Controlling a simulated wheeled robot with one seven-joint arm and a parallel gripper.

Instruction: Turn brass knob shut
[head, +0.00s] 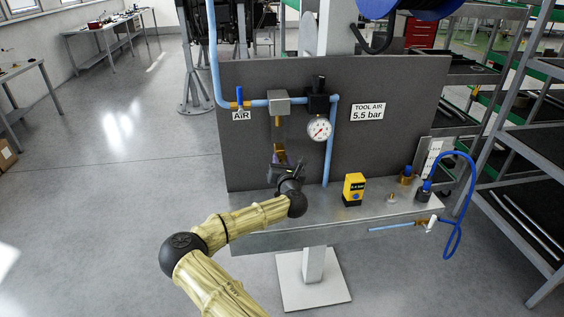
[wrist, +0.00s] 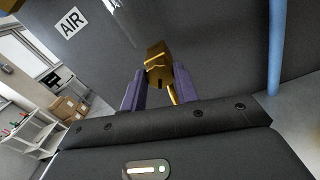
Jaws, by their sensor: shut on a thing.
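The brass knob (wrist: 158,68) sits between the two purple fingers of my gripper (wrist: 157,88) in the wrist view. The fingers are shut on it from both sides. In the head view, my gripper (head: 279,155) is in front of the dark panel, below the grey filter block (head: 279,103) and its short brass stem (head: 277,122). The knob is mostly hidden there by the fingers and wrist. A thin brass rod shows behind the knob in the wrist view.
A dial gauge (head: 319,129) and a blue pipe (head: 329,150) are right of my gripper. A blue-handled valve (head: 240,100) is upper left. The steel shelf (head: 330,213) below carries a yellow device (head: 354,187) and brass fittings.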

